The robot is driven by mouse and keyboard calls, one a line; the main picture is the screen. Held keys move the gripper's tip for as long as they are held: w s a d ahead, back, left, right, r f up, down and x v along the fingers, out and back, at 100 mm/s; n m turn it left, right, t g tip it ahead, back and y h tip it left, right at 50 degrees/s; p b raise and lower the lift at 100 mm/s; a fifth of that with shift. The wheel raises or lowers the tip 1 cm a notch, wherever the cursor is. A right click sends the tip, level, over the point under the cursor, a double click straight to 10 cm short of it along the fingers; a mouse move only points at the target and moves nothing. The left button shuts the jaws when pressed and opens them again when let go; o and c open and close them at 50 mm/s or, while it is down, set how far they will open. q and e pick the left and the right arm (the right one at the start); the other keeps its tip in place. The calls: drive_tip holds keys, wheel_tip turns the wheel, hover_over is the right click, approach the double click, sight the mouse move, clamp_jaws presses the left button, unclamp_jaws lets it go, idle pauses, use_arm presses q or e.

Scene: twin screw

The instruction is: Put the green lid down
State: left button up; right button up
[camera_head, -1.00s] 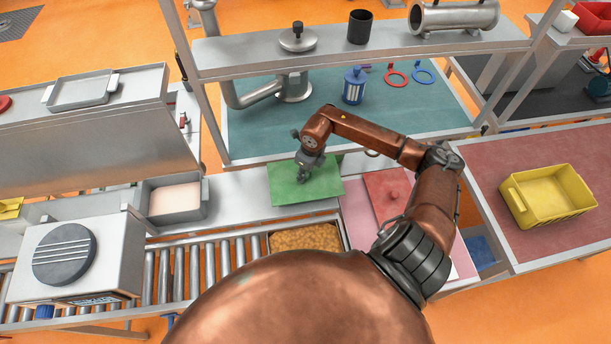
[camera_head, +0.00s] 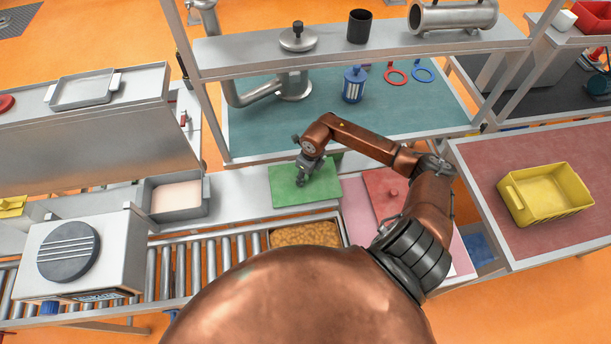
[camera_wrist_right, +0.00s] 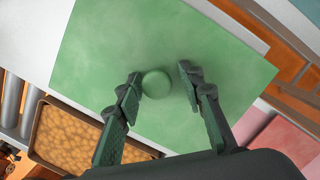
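The green lid (camera_head: 322,190) is a flat square plate with a round green knob (camera_wrist_right: 156,84). It appears to lie flat on the pale counter behind the conveyor, next to the red lid (camera_head: 381,188). My right gripper (camera_head: 302,181) is over the lid. In the right wrist view, the fingers of the right gripper (camera_wrist_right: 159,78) are apart on either side of the knob. The knob is close to the left finger, with a clear gap to the right finger. I cannot tell whether the left finger touches it. My left gripper is not in view.
An open tray of brown pieces (camera_head: 306,233) stands on the roller conveyor (camera_head: 180,268) in front of the lid. A grey bin (camera_head: 177,216) stands to the left. A raised metal shelf (camera_head: 350,55) runs behind. A yellow crate (camera_head: 545,197) sits on the right table.

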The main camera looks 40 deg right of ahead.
sight(309, 182)
idle(0.3)
drive_tip(key=shift+r, duration=0.3)
drive_tip(key=shift+s+d+r+b, duration=0.1)
drive_tip(key=shift+s+r+b, duration=0.3)
drive_tip(key=shift+r, duration=1.55)
drive_tip(key=shift+s+d+r+b, duration=0.15)
drive_tip(key=shift+r+b, duration=0.4)
drive_tip(key=shift+r, duration=1.35)
drive_tip(key=shift+s+a+r+b, duration=0.1)
drive_tip(key=shift+s+r+b, duration=0.3)
drive_tip(key=shift+r, duration=1.55)
drive_tip(key=shift+w+d, duration=0.1)
